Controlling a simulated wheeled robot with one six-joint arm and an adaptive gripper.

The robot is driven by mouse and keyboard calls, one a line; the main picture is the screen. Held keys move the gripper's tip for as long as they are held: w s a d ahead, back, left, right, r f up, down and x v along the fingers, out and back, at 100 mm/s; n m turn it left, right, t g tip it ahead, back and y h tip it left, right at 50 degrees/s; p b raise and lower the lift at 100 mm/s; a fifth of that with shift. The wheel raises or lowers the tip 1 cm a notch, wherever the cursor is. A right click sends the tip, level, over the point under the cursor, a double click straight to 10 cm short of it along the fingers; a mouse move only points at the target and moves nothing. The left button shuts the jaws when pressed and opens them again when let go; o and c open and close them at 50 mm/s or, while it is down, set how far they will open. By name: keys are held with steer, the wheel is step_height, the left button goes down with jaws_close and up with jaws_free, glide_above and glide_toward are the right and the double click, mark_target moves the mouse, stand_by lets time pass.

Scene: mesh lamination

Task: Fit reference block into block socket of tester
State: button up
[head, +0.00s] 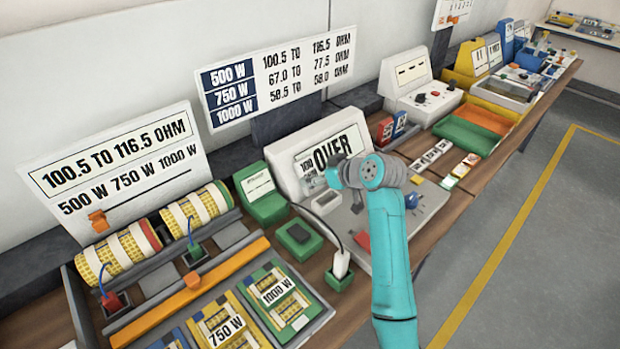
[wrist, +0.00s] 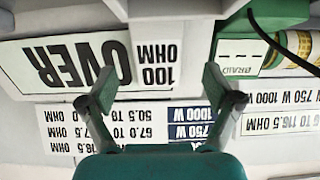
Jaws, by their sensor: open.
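The display shows upside down in the wrist view (wrist: 70,62). My gripper (head: 318,182) is over the tester's left part, in front of the display. A pale rectangular recess (head: 326,201) on the deck may be the block socket; my gripper partly hides the area.
A white plug on a black cable stands in a green holder (head: 340,279) at the tester's front left. A green box (head: 262,193) labelled "BRAID" stands left of the display. Wattage cards (head: 278,291) and wound coils (head: 195,210) fill the left. Small cards lie right of the tester.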

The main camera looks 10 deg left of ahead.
mark_target(310, 172)
steer(key=x, duration=0.4)
steer(key=shift+w, duration=0.2)
steer(key=shift+r, duration=0.1)
steer(key=shift+c, duration=0.2)
steer(key=c, duration=1.5)
